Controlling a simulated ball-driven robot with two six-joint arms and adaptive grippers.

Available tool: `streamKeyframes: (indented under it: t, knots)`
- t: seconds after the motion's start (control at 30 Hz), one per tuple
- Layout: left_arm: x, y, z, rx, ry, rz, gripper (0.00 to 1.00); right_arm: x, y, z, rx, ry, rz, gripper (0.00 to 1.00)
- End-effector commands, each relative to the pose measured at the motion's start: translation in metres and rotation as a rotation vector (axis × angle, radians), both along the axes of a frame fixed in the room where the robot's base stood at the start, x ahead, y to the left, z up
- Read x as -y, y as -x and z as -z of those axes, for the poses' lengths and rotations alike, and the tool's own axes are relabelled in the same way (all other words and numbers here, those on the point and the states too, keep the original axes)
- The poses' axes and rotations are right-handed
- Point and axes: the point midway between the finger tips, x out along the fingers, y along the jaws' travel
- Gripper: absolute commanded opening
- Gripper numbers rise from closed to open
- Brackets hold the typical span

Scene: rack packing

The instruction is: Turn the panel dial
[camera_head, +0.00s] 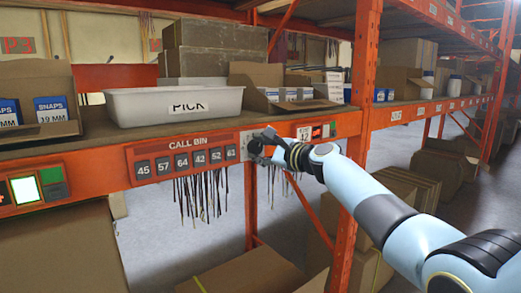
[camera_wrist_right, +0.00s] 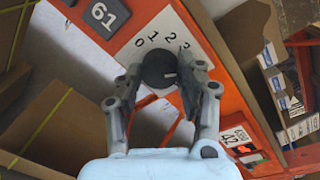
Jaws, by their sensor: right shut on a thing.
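The panel dial (camera_wrist_right: 157,70) is a round black knob with a small white mark near its right side in the wrist view. It sits on a white plate (camera_wrist_right: 140,52) printed 0, 1, 2 and 3 along its upper edge. My right gripper (camera_wrist_right: 157,82) has its two fingers on either side of the knob, shut on it. In the head view the right gripper (camera_head: 256,146) is at the orange shelf beam, just right of the call bin panel (camera_head: 185,160), and mostly hides the dial. My left gripper is not in view.
The call bin panel has several numbered dark buttons. A lit green-white screen (camera_head: 24,190) is on the beam at far left. A white PICK bin (camera_head: 175,104) and cardboard boxes (camera_head: 265,90) stand on the shelf above. An orange upright post (camera_head: 357,110) stands behind my arm.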

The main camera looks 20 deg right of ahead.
Motion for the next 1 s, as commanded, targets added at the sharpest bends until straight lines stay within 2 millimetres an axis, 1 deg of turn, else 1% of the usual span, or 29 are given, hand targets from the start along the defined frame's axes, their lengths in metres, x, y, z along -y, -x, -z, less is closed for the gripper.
streamKeyframes:
  t: [0.03,0.2,0.47,0.57,0.67,0.77,1.0]
  knots:
    - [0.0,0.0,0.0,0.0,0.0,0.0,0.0,0.001,0.0,0.001,-0.001,0.002,0.001,0.39]
    - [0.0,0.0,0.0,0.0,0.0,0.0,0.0,0.0,0.0,0.001,-0.001,0.001,0.0,0.6]
    - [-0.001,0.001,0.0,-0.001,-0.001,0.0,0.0,0.0,0.001,0.0,0.0,0.001,0.001,0.6]
    - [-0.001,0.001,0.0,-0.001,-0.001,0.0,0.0,0.003,0.006,0.001,-0.001,0.002,0.001,0.6]
    - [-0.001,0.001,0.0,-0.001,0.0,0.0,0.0,0.008,0.017,0.001,-0.001,0.004,0.001,0.6]
    - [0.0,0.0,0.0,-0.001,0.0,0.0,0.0,0.015,0.035,-0.001,0.001,0.006,0.002,0.6]
    - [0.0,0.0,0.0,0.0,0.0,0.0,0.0,0.035,0.083,-0.004,-0.001,0.006,0.001,0.6]
